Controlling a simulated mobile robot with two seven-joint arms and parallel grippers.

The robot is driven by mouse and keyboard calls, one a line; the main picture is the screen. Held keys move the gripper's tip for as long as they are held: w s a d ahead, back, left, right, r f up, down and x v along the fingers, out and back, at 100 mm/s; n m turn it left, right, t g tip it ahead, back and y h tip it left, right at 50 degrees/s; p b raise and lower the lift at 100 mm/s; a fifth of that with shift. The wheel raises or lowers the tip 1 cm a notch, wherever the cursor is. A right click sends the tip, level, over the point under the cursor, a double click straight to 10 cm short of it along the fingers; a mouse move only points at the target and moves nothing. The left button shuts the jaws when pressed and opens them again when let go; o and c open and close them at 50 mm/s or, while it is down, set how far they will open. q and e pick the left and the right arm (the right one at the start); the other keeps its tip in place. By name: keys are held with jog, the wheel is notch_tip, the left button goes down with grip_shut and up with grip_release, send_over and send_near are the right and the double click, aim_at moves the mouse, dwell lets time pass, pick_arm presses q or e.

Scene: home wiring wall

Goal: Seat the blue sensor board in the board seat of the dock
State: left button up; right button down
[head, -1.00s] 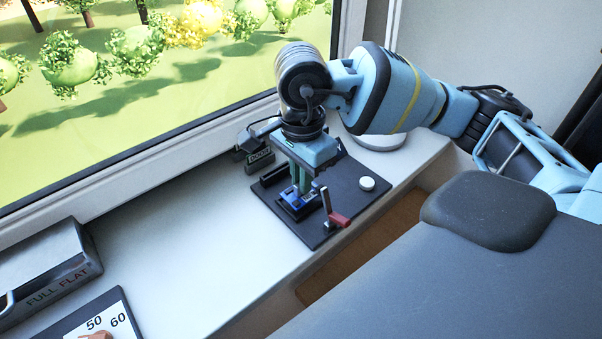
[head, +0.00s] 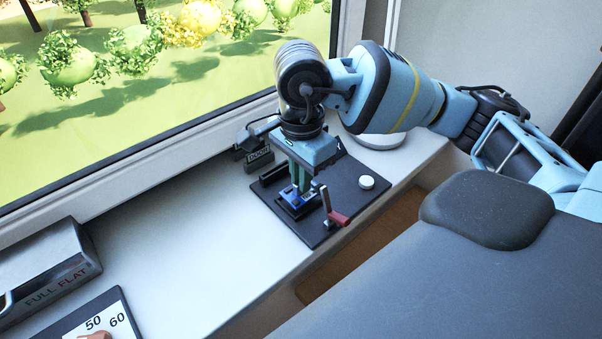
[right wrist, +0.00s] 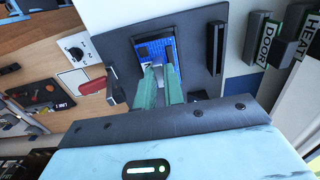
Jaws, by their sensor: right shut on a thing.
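The blue sensor board (head: 302,193) is at the board seat on the dark dock plate (head: 349,180). The blue board also shows in the right wrist view (right wrist: 154,49), between and beyond my fingertips, over the dark dock plate (right wrist: 118,48). My right gripper (head: 301,188) points down over the seat and is shut on the board. I cannot tell whether the board is fully down, as the fingers hide part of it. A lever with a red handle (head: 339,218) stands beside the seat. My left gripper is not in view.
A white round knob (head: 366,182) and a dark bar (head: 273,174) are on the plate. A "DOOR" block (head: 259,157) stands behind it by the window. The sill between is clear.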

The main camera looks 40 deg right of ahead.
jog(key=shift+f+b, duration=0.5)
jog(key=shift+f, duration=0.45)
dwell(0.6)
jog(key=c, duration=1.4)
grip_release()
jog(key=shift+c, duration=0.2)
notch_tip(320, 180, up, 8)
jog(key=shift+f, duration=0.1)
